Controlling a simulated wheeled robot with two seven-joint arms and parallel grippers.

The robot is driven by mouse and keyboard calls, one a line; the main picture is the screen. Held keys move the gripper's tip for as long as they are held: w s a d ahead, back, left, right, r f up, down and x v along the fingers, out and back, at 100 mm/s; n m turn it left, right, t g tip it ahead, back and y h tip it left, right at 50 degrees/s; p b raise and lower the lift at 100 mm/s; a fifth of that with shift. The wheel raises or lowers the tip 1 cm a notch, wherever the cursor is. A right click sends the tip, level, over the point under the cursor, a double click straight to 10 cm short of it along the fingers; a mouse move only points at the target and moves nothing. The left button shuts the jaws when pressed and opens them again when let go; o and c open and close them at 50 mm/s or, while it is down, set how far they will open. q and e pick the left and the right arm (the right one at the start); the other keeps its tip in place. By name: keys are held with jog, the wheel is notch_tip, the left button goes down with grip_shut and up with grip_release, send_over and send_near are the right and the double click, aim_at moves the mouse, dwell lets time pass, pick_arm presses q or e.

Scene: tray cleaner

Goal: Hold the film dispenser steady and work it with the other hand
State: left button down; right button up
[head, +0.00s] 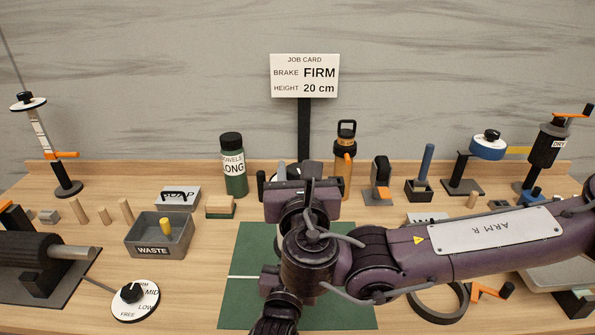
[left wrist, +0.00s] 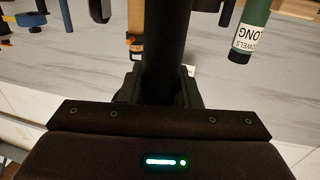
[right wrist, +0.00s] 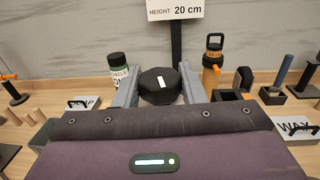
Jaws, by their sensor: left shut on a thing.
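In the left wrist view the film dispenser (left wrist: 165,45) shows as a thick black upright shaft. My left gripper (left wrist: 165,88) is shut on it. In the right wrist view a black many-sided knob (right wrist: 158,87) with a white mark stands between the grey fingers of my right gripper (right wrist: 160,98). They are apart on either side of it; contact is hard to judge. In the head view my right gripper (head: 300,185) and purple arm cover the middle, hiding my left gripper and most of the dispenser. A job card (head: 304,76) reads brake FIRM, height 20 cm.
A green bottle (head: 233,170) and an orange bottle (head: 343,170) stand behind my right gripper. A grey WASTE bin (head: 150,248) and a brake dial (head: 128,308) are to the left. A green mat (head: 240,305) lies below my arm. Stands and tools crowd the back right.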

jog(key=shift+c, duration=1)
jog(key=shift+w+d+n+y, duration=0.1)
jog(key=shift+n+y, duration=0.4)
jog(key=shift+y, duration=0.3)
jog(key=shift+n+g+y, duration=0.55)
jog(key=shift+n+y, duration=0.4)
jog(key=shift+y, duration=0.45)
jog(key=shift+n+g+y, duration=0.55)
jog(key=shift+n+y, duration=0.4)
jog(key=shift+y, duration=0.45)
jog(key=o, duration=1)
jog(key=shift+c, duration=0.2)
jog(key=v, duration=0.7)
jog(key=shift+s, duration=0.3)
